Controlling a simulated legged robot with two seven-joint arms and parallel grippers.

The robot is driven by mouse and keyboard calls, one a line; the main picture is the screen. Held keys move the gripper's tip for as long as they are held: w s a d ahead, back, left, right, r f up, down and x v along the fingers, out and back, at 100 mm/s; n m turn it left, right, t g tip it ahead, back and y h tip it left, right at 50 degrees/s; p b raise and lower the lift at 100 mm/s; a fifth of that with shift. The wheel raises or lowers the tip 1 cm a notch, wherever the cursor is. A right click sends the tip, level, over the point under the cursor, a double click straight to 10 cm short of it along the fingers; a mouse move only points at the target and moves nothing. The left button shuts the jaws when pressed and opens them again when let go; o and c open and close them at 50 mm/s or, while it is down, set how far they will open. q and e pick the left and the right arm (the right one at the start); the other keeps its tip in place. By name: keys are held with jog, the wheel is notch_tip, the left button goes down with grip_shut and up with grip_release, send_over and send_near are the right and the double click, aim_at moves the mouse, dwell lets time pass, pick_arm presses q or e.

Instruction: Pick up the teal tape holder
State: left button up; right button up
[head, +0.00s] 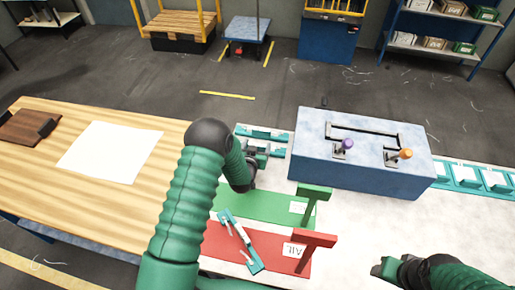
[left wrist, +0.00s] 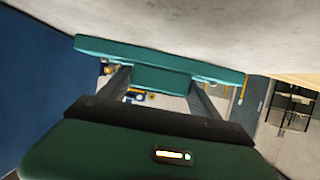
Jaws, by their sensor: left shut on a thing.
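My left gripper (head: 262,150) is at the far edge of the white work surface, beyond the green mat and left of the blue-grey control box. It is shut on a teal tape holder (head: 262,132). In the left wrist view the teal tape holder (left wrist: 162,78) lies between the two dark fingers, its long bar crossing beyond their tips. I cannot tell whether it touches the surface. Another teal holder (head: 238,240) lies slantwise on the red mat. My right gripper (head: 386,266) is low at the right, apart from these things; its jaws are unclear.
The control box (head: 350,175) carries a purple-knobbed and an orange-knobbed lever. The green mat (head: 240,205) and red mat (head: 225,240) each have an upright sign at the right. A row of teal holders (head: 470,176) stands at the right. A wooden table (head: 50,175) is at the left.

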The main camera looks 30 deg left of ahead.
aim_at(257, 144)
pick_arm(q)
jog(key=shift+r, duration=0.5)
notch_tip(257, 144, up, 2)
jog(key=shift+w+r+b, duration=0.1)
jog(key=shift+b, duration=0.5)
jog(key=s+a+b, duration=0.1)
jog(key=s+a, duration=0.1)
jog(key=s, duration=0.3)
jog(key=s+a+r+b, duration=0.1)
jog(key=s+a, duration=0.1)
jog(key=s, duration=0.3)
jog(key=s+a+b, duration=0.1)
jog(key=s, duration=0.4)
jog(key=shift+a+r, duration=0.4)
jog(key=o, duration=0.8)
grip_shut()
jog(key=shift+s, duration=0.1)
